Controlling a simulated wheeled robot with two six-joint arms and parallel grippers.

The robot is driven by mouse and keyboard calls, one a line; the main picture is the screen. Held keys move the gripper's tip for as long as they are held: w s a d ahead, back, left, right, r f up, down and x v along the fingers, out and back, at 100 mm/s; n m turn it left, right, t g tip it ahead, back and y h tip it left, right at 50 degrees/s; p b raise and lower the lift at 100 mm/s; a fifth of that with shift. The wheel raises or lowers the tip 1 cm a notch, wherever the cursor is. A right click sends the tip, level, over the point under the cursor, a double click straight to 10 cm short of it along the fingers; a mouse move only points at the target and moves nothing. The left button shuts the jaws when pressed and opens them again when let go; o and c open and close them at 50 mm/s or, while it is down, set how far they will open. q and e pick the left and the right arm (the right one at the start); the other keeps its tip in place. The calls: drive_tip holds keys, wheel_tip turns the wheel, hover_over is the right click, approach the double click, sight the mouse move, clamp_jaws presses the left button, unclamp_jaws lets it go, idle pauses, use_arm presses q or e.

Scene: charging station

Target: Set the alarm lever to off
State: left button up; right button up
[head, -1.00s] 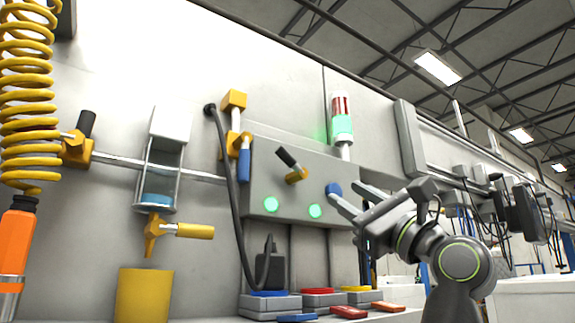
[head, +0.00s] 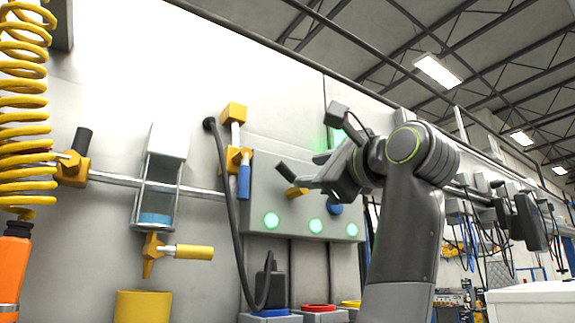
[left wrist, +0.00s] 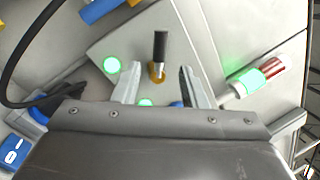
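The alarm lever, with a black handle (head: 287,170) and a yellow base (head: 297,192), is on the grey wall panel (head: 262,190). The handle slants up and left in the head view. My left gripper (head: 318,174) is just in front of the panel, at the lever's right in that view, and covers part of the panel. In the left wrist view the fingers (left wrist: 161,88) are spread and empty. There the black handle (left wrist: 160,45) and yellow base (left wrist: 157,72) lie beyond the tips, between their lines. Contact does not show. My right gripper is not in view.
The panel has green lights (head: 271,220) and a blue knob (head: 335,209). A red and green signal lamp (left wrist: 247,82) is beside it. A black hose (head: 228,180) and a blue-handled yellow valve (head: 243,180) are left of it. Coloured buttons (head: 318,308) are below.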

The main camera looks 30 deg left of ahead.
sight(290, 173)
use_arm(q)
drive_tip(key=p+x, duration=0.3)
drive_tip(key=x, duration=0.5)
drive_tip(key=shift+r, duration=0.15)
drive_tip(key=shift+w+a, duration=0.25)
drive_tip(key=shift+a, duration=0.35)
drive_tip(key=shift+d, duration=0.1)
drive_tip(key=shift+c, duration=0.6)
clamp_jaws()
